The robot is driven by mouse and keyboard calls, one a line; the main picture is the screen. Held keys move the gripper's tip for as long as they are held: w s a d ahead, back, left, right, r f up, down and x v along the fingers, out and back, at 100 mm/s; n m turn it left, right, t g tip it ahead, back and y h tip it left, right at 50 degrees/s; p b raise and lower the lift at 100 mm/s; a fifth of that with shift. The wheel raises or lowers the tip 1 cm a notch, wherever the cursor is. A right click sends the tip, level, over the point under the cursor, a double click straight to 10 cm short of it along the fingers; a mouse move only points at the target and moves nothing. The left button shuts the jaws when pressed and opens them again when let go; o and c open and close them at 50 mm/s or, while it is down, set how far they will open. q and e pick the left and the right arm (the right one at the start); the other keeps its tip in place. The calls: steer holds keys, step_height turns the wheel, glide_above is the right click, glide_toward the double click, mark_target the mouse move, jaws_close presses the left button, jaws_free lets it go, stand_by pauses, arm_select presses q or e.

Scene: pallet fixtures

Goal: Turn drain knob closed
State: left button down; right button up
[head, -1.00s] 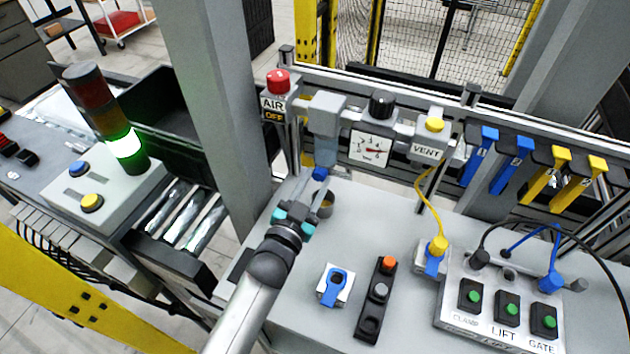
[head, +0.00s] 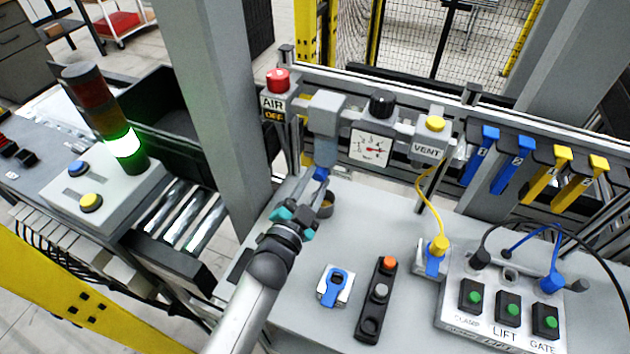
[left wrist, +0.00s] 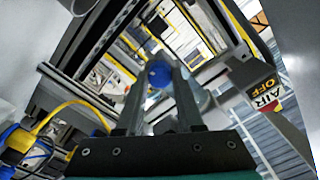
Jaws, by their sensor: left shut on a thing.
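The blue drain knob (head: 320,174) is at the bottom of the grey filter bowl (head: 325,150), under the air line. My left gripper (head: 315,184) reaches up to it from below and is shut on it. In the left wrist view the blue knob (left wrist: 160,74) sits between the tips of the two dark fingers (left wrist: 160,85). The fingers hide part of the knob, so its exact angle is hard to read. My right gripper is not in view.
A small cup (head: 326,203) stands beside my left gripper. A red AIR knob (head: 278,82) marked OFF, a gauge (head: 371,148) and a yellow VENT button (head: 435,123) are along the rail. A blue-handled fixture (head: 335,287) and a button strip (head: 376,300) are on the bench.

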arm_select(q)
steer(key=c, duration=0.5)
jaws_free()
steer(key=shift+c, duration=0.2)
steer(key=shift+s, duration=0.1)
steer(key=v, duration=1.5)
steer(key=shift+b, duration=0.3)
steer(key=shift+a, duration=0.1)
